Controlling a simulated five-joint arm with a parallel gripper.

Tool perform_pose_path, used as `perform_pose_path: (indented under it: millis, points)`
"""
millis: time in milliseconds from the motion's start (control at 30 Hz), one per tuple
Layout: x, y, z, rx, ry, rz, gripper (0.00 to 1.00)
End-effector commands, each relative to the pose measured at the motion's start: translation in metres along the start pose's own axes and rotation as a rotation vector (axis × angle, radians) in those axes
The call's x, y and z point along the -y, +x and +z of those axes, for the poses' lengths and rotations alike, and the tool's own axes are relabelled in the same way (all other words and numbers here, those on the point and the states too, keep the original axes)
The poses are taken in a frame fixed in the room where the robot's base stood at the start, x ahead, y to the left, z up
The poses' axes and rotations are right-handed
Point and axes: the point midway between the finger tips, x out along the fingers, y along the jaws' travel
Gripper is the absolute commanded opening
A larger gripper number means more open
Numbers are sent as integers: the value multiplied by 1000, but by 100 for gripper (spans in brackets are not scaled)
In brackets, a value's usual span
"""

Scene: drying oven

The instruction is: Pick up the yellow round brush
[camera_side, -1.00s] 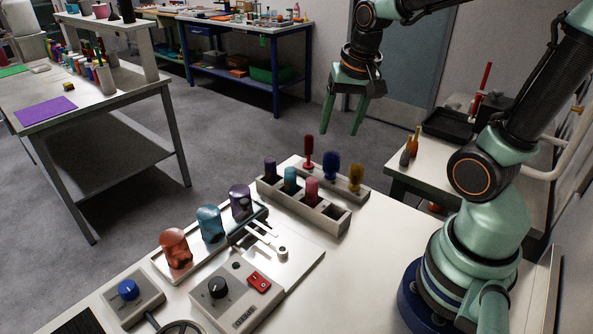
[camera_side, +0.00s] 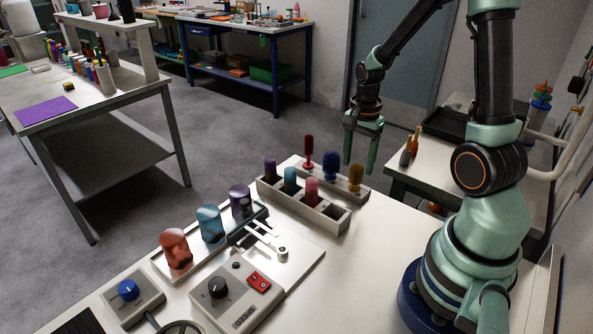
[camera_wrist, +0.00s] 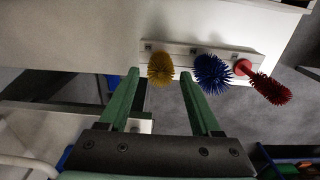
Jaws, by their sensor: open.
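The yellow round brush (camera_side: 356,177) stands upright at the right end of a brush rack (camera_side: 333,188), head up. In the wrist view the yellow brush (camera_wrist: 160,68) lies between and just beyond the fingertips. My gripper (camera_side: 360,158) is open and empty, with its fingers pointing down above and slightly behind the yellow brush. It also shows in the wrist view (camera_wrist: 158,74). A blue brush (camera_side: 331,164) stands to the left of the yellow one, and a red brush (camera_side: 308,150) stands farther left.
A grey holder (camera_side: 300,207) with purple, teal and pink items stands in front of the brush rack. Farther forward are capped jars (camera_side: 211,224) and a control box (camera_side: 236,291). A side bench (camera_side: 460,172) with bottles stands to the right. The floor behind is clear.

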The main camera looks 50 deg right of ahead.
Motion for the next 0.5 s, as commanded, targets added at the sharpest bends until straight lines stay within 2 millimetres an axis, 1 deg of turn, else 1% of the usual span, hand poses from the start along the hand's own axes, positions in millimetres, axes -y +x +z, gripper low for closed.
perform_pose_path:
  millis: [133,400,500]
  points:
    - [0,10,0,1,-1,2,65]
    - [0,44,-1,2,-1,3,65]
    - [0,52,-1,1,-1,2,65]
